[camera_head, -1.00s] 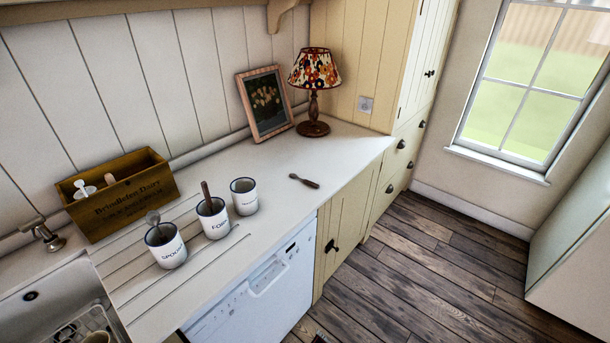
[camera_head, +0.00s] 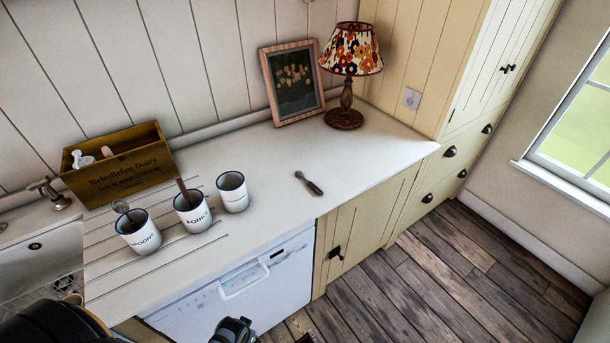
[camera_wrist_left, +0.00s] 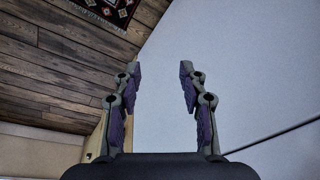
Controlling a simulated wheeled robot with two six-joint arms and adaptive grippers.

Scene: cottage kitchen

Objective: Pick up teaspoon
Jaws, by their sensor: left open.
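A small spoon-like utensil (camera_head: 309,183), likely the teaspoon, lies on the bare white worktop right of the mugs. Another spoon (camera_head: 121,206) stands in the mug marked for spoons (camera_head: 141,238). In the left wrist view my left gripper (camera_wrist_left: 160,75) is open, with nothing between its fingers. No spoon shows in that view. Dark parts of mine show at the bottom edge of the head view, low in front of the worktop and apart from the utensil.
A mug marked for forks (camera_head: 193,216) and a third mug (camera_head: 233,197) stand left of the utensil. Behind are a wooden box (camera_head: 125,182), a picture frame (camera_head: 292,82) and a lamp (camera_head: 345,118). The worktop (camera_head: 370,160) around the utensil is clear.

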